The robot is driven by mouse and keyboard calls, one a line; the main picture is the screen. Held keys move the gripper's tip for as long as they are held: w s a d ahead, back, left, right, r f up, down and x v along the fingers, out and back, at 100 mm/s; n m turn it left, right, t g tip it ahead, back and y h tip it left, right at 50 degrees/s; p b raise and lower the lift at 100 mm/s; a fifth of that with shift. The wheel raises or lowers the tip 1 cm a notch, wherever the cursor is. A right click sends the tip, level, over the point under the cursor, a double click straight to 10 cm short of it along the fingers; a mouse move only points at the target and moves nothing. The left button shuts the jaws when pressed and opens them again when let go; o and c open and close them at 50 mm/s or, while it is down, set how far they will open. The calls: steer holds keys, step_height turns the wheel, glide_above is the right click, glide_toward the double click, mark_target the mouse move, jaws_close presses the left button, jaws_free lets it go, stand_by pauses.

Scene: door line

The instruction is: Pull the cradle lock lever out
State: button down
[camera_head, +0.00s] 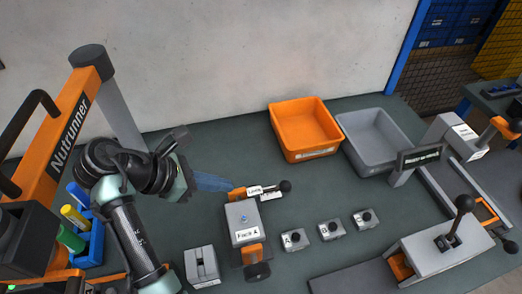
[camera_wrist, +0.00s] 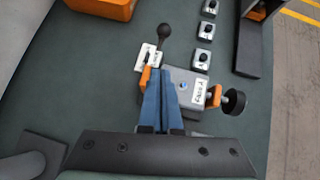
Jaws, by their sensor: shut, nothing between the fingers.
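The cradle (camera_head: 242,222) is a grey block with orange ends, a "Face A" label and a black knob at its front; it also shows in the wrist view (camera_wrist: 198,88). Its lock lever (camera_head: 285,186) has a black ball end beside a small white labelled plate (camera_head: 255,190). In the wrist view the lever's ball (camera_wrist: 164,30) stands beyond the fingertips. My gripper (camera_head: 233,185) has long blue fingers, pressed together and empty. Their tips (camera_wrist: 162,71) end close to the plate and the cradle's orange part; I cannot tell whether they touch. The fingers hide part of the cradle in the wrist view.
An orange bin (camera_head: 303,128) and a grey bin (camera_head: 373,140) stand at the back. Several small grey blocks with black knobs (camera_head: 330,230) sit right of the cradle. A grey slotted block (camera_head: 201,266) is at front left. A grey fixture with a tall black lever (camera_head: 448,242) stands at right.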

mark_target(255, 197)
steer(key=shift+r, duration=0.15)
steer(key=shift+d, duration=0.25)
steer(key=b+x, duration=0.1)
steer(key=x, duration=0.9)
steer(key=shift+s, duration=0.2)
steer(key=shift+w+d, duration=0.7)
steer(key=shift+d, duration=0.3)
steer(key=shift+w+d+f, duration=0.25)
steer(key=shift+w+d, duration=0.05)
steer(key=shift+d, duration=0.2)
steer(key=shift+d, duration=0.1)
